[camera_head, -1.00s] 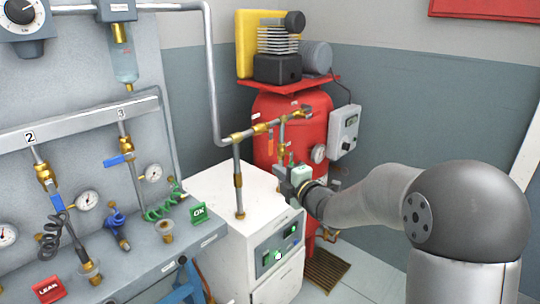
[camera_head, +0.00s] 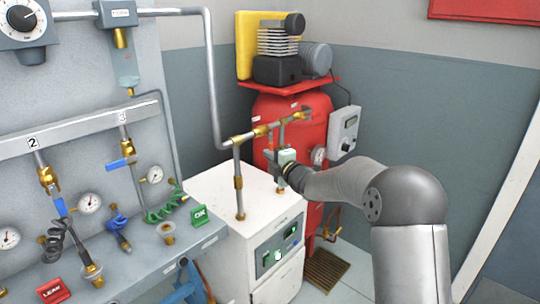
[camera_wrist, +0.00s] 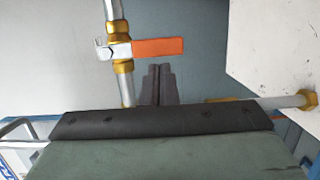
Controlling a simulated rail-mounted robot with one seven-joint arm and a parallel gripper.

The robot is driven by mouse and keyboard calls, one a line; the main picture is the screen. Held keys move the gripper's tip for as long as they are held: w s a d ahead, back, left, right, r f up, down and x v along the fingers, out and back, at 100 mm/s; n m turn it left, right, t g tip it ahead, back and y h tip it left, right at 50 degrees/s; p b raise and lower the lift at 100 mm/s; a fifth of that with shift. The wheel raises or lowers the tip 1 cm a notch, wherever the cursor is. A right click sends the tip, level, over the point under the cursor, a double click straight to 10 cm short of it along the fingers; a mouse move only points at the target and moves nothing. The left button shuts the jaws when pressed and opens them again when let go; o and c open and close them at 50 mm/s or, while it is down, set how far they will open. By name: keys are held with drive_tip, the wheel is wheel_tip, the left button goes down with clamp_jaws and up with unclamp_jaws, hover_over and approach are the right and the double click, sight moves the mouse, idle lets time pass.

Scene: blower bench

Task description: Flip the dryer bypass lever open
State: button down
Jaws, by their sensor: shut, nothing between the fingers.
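The bypass lever is an orange handle (camera_wrist: 158,47) on a brass valve (camera_wrist: 122,50) in the wrist view. It lies crosswise to the vertical pipe (camera_wrist: 113,12) and reaches to the right. My gripper (camera_wrist: 157,70) is shut and empty, its fingertips just below the handle; whether they touch it I cannot tell.
A red compressor tank (camera_head: 285,108) stands behind the dryer. The grey bench panel (camera_head: 75,110) with gauges and hoses is on the left. A white box edge (camera_wrist: 280,45) and a brass-ended pipe (camera_wrist: 300,100) are at right in the wrist view.

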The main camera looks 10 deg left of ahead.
drive_tip(key=shift+f, duration=0.1)
idle(0.3)
drive_tip(key=shift+w+d+f+n+b, duration=0.15)
drive_tip(key=shift+n+b, duration=0.15)
drive_tip(key=shift+b, duration=0.6)
